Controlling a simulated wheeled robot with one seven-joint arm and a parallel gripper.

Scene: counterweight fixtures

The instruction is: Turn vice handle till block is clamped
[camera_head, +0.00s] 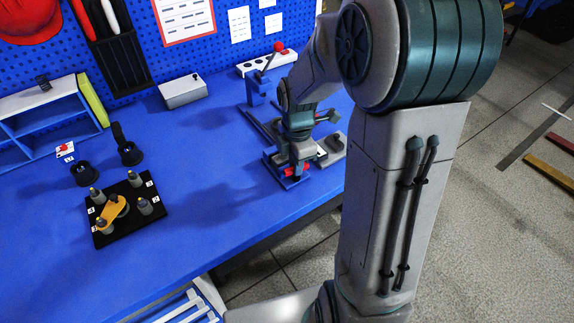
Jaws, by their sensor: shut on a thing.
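The vice (286,182) stands near the right edge of the blue bench, with blue parts showing low down. My gripper (297,170) points down over the vice and is shut on a red part, which looks like the vice handle (291,172). My wrist and the gripper hide much of the handle. A grey piece (332,146) lies right beside my gripper; I cannot tell if it is the block or part of the vice. Whether the jaws touch the block cannot be seen.
A black board (110,231) with several pegs and an orange plate stands at the left front of the bench. Black cups (127,152), a grey box (183,91) and a blue shelf (42,125) are behind it. A blue post fixture (257,92) stands behind my gripper. The bench middle is clear.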

